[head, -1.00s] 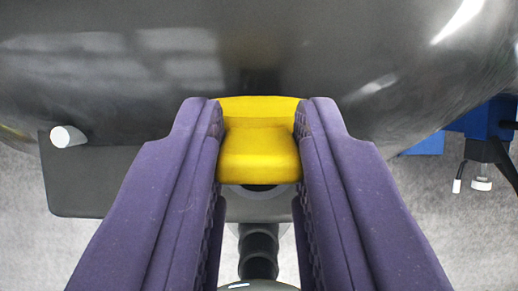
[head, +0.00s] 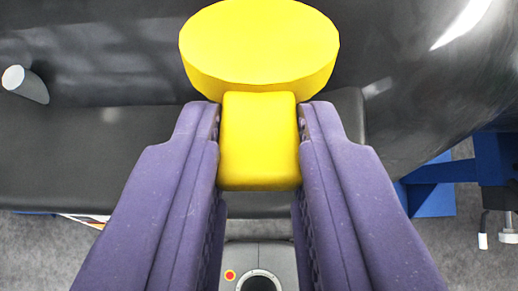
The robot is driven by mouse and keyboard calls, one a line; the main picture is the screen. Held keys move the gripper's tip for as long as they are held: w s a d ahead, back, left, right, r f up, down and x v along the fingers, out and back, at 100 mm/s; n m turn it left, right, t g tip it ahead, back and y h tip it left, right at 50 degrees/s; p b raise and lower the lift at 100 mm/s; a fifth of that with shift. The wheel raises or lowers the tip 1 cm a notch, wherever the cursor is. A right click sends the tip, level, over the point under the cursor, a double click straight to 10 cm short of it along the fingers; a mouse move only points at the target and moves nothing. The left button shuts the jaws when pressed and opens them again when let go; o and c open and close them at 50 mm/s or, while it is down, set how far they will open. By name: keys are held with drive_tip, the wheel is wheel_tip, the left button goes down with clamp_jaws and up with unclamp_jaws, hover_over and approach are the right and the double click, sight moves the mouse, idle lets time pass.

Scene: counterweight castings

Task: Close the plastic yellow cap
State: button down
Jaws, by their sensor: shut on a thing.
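The yellow cap has a round disc (head: 260,42) with a block-shaped tab (head: 259,140) on its near side. It shows in the middle of the head view, in front of a dark glossy casting. My gripper (head: 259,125) is shut on the tab, one purple finger on each side. The disc lies just beyond the fingertips, its flat face visible. Whatever is behind or beneath the cap is hidden, so I cannot tell if the cap touches the casting.
The large dark glossy casting (head: 420,90) fills the upper view. A light grey cylindrical peg (head: 25,84) sticks out at the left. A blue stand (head: 430,190) with dark fittings is at the right. Grey floor shows below.

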drive_tip(key=shift+s+f+b, duration=0.25)
drive_tip(key=shift+f+b, duration=0.35)
drive_tip(key=shift+f, duration=0.3)
drive_tip(key=shift+s+f+t+b, duration=0.2)
drive_tip(key=shift+f+t+b, duration=0.35)
drive_tip(key=shift+b, duration=0.45)
drive_tip(key=shift+f+b, duration=0.35)
drive_tip(key=shift+b, duration=0.65)
drive_tip(key=shift+s, duration=0.1)
drive_tip(key=c, duration=0.9)
unclamp_jaws()
drive_tip(key=shift+r, duration=0.1)
